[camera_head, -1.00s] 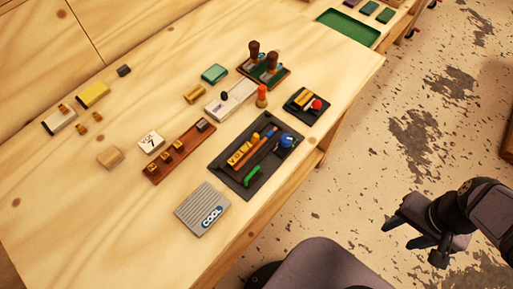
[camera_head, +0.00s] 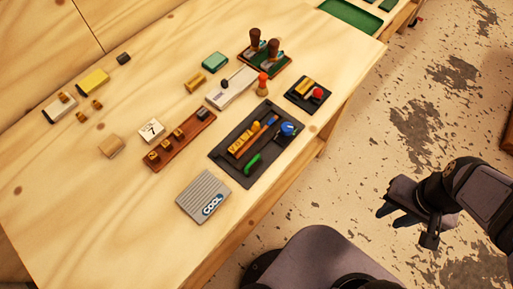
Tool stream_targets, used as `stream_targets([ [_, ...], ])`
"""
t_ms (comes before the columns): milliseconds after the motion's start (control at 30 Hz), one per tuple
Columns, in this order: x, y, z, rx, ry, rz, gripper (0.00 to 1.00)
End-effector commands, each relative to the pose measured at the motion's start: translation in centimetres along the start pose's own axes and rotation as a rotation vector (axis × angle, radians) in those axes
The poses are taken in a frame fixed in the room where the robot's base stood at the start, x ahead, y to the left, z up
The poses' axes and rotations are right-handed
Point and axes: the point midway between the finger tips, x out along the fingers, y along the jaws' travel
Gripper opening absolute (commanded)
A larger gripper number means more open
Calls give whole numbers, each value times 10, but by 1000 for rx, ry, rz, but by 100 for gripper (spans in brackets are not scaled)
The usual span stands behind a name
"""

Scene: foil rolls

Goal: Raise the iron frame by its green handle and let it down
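The dark iron frame (camera_head: 229,162) lies flat on the wooden table near its front edge. A green handle (camera_head: 253,163) is on its lower part, beside a yellow piece (camera_head: 240,144), a brown bar (camera_head: 259,137) and a blue knob (camera_head: 288,129). My gripper (camera_head: 387,217) is off to the right, beyond the table edge and over the floor, well apart from the frame. Its dark fingers look spread, with nothing between them.
A grey ribbed COOL box (camera_head: 203,195) lies below-left of the frame. A wooden rail (camera_head: 178,140) is at its left. A black plate with a red knob (camera_head: 317,93) and a red-topped peg (camera_head: 262,85) stand above. Bare table (camera_head: 100,215) lies left.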

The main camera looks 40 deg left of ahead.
Motion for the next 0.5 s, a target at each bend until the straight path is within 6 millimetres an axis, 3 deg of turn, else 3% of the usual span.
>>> stream_targets([
  [267,5,-79,15,-370,-21,5,27],
  [500,-5,-163,28,-696,21,-10,27],
])
